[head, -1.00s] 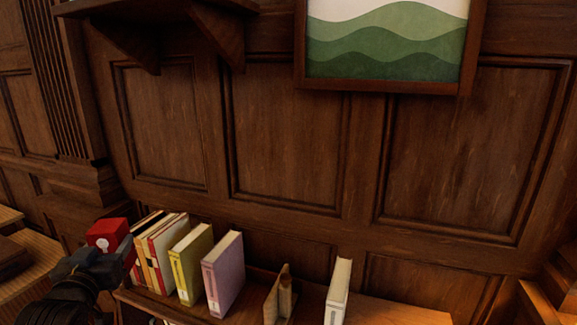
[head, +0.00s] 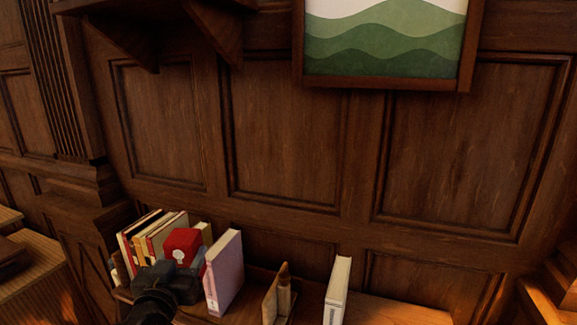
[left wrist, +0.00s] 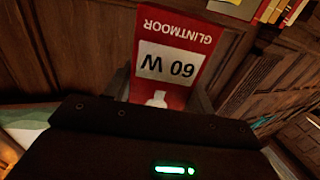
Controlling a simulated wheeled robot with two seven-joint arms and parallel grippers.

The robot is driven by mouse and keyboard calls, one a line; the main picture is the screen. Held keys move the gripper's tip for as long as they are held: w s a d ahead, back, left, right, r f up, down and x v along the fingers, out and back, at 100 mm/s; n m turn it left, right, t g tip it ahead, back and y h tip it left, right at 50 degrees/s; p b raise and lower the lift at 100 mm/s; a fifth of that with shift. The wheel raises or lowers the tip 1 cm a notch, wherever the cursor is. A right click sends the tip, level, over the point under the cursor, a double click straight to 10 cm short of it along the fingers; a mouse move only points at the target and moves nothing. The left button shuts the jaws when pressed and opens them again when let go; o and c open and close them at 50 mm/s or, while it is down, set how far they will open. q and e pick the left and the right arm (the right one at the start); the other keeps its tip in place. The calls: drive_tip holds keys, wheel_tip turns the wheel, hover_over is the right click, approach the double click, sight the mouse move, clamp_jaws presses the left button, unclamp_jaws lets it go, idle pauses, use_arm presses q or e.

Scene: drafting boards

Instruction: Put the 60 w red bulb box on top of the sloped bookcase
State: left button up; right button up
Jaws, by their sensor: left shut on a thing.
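The red bulb box (head: 182,246) is held in my left gripper (head: 186,268), in front of the row of books in the head view. In the left wrist view the red box (left wrist: 190,28) fills the space between the fingers; its label reads GLINTMOOR and 60 W, upside down in the picture. The bookcase (head: 395,312) runs along the wall at the bottom, with books standing on its top. The box appears above that top; I cannot tell whether it touches anything. My right gripper is not in view.
Several books (head: 140,236) stand at the left end, partly hidden by the box. A lavender book (head: 224,273) is just right of the box. A wooden bookend (head: 270,300) and a white book (head: 338,290) stand farther right. Bare top shows right of the white book.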

use_arm(q)
wheel_tip(320, 180, down, 9)
drive_tip(key=b, duration=0.7)
drive_tip(key=shift+a, duration=0.25)
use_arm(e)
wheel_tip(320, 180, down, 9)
